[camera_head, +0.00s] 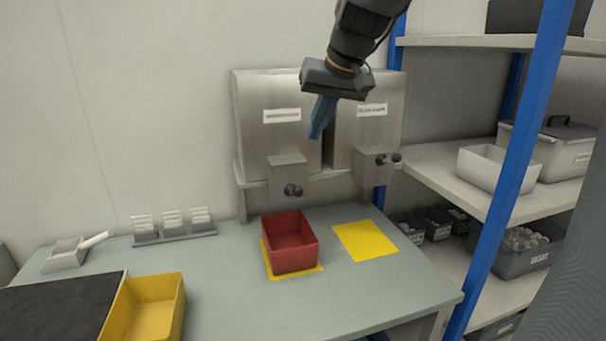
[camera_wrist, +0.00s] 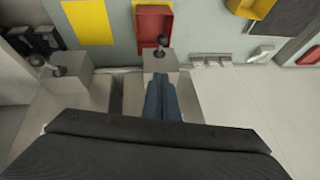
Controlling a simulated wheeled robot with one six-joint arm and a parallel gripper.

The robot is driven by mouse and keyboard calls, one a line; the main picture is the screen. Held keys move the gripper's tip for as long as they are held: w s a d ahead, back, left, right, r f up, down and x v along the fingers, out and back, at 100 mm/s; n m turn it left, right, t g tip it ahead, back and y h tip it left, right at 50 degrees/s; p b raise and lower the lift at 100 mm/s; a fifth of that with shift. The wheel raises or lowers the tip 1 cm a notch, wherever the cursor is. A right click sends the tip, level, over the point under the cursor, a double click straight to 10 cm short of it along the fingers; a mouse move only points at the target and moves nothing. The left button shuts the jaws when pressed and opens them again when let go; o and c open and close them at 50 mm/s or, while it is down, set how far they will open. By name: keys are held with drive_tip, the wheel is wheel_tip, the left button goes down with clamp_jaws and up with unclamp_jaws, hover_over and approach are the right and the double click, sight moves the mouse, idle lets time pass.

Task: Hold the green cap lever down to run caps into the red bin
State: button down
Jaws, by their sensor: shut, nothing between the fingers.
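Two steel dispensers stand side by side at the back: a left one (camera_head: 262,100) and a right one (camera_head: 350,130). Their labels are too small to read, so I cannot tell which is for green caps. The left lever has a dark knob (camera_head: 293,190), also in the wrist view (camera_wrist: 162,41); the right lever has a dark knob (camera_head: 394,157). The red bin (camera_head: 291,263) stands on the table below the left dispenser and looks empty; the wrist view shows it too (camera_wrist: 154,22). My gripper (camera_head: 316,133) is shut and empty, above the left lever and apart from it (camera_wrist: 160,78).
A yellow mat (camera_head: 366,240) lies bare right of the red bin. A yellow bin (camera_head: 155,305) is at the front left, beside a black mat (camera_head: 55,305). A blue shelf post (camera_head: 510,150) and shelves stand at right.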

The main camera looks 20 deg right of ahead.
drive_tip(key=p, duration=0.2)
hover_over(302, 190)
drive_tip(key=w, duration=0.1)
wheel_tip(302, 190, down, 9)
drive_tip(key=f, duration=0.1)
drive_tip(key=f+p, duration=0.1)
drive_tip(key=f, duration=0.1)
drive_tip(key=shift+s+d+f, duration=0.1)
drive_tip(key=shift+s+f, duration=0.1)
drive_tip(key=shift+s, duration=0.2)
drive_tip(key=shift+f, duration=0.1)
drive_tip(key=shift+s+d+f+b, duration=0.1)
drive_tip(key=shift+f+b, duration=0.15)
drive_tip(key=shift+b, duration=0.5)
